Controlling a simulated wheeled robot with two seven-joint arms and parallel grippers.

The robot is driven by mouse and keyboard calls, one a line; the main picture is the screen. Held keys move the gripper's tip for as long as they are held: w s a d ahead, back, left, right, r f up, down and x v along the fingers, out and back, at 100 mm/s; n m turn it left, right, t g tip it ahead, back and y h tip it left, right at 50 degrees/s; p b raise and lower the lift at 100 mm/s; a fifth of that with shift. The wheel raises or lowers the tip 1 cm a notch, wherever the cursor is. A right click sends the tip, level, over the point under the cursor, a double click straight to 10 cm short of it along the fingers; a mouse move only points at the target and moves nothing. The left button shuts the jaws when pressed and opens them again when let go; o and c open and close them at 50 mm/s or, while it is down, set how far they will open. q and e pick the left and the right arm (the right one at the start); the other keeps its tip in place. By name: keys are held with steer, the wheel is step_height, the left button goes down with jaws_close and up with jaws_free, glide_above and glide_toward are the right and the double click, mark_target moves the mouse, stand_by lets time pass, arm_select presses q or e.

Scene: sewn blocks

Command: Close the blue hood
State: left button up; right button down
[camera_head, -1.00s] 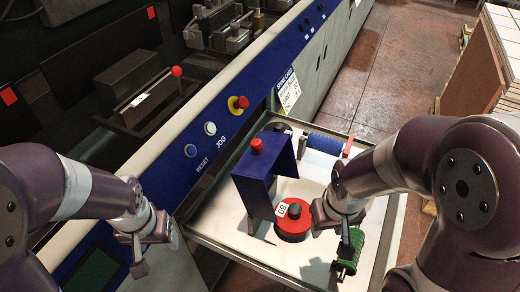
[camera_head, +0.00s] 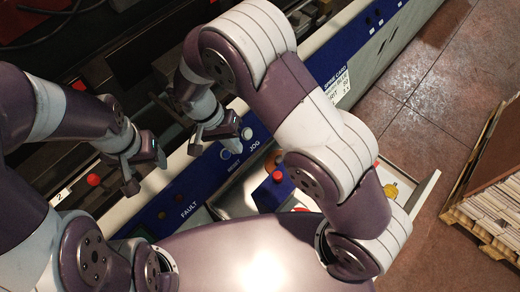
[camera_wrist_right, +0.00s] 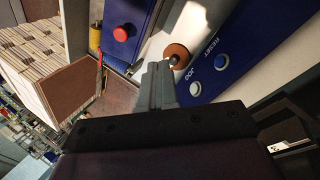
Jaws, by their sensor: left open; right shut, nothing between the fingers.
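The blue hood (camera_head: 268,194) with a red knob on top stands over the tray in the head view, partly hidden by my right arm. It also shows at the top of the right wrist view (camera_wrist_right: 125,32). My right gripper (camera_head: 214,140) is shut and empty over the blue control panel, left of the hood and apart from it. Its fingers (camera_wrist_right: 158,84) show in the right wrist view, below the hood and beside the panel. My left gripper (camera_head: 145,172) is open and empty, further left in front of the machine.
The blue panel (camera_head: 190,190) carries RESET and JOG buttons. A red-knobbed lever (camera_head: 94,180) is at the left. The tray (camera_head: 426,190) is mostly covered by my right arm. A round orange-brown part (camera_wrist_right: 177,55) lies between hood and panel. A pallet stack (camera_head: 492,210) stands at the right.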

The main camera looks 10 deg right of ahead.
arm_select(q)
step_height(320, 180, down, 8)
steer(key=b, duration=0.8)
arm_select(e)
steer(key=p, duration=0.4)
glide_above(271, 179)
steer(key=a, duration=0.3)
steer(key=shift+m, duration=0.3)
steer(key=f, duration=0.5)
steer(key=w+f, duration=0.1)
steer(key=f, duration=0.2)
steer(key=shift+d, duration=0.2)
steer(key=shift+s+d+f, duration=0.1)
steer(key=shift+s+d, duration=0.05)
steer(key=shift+d, duration=0.15)
arm_select(q)
steer(key=r, duration=0.2)
steer(key=s+r, duration=0.1)
steer(key=r, duration=0.1)
steer(key=shift+a+r, duration=0.2)
steer(key=shift+r, duration=0.1)
arm_select(e)
steer(key=shift+d+f, duration=0.15)
steer(key=shift+d, duration=0.05)
arm_select(q)
steer(key=shift+a, duration=0.1)
arm_select(e)
steer(key=shift+a, duration=0.1)
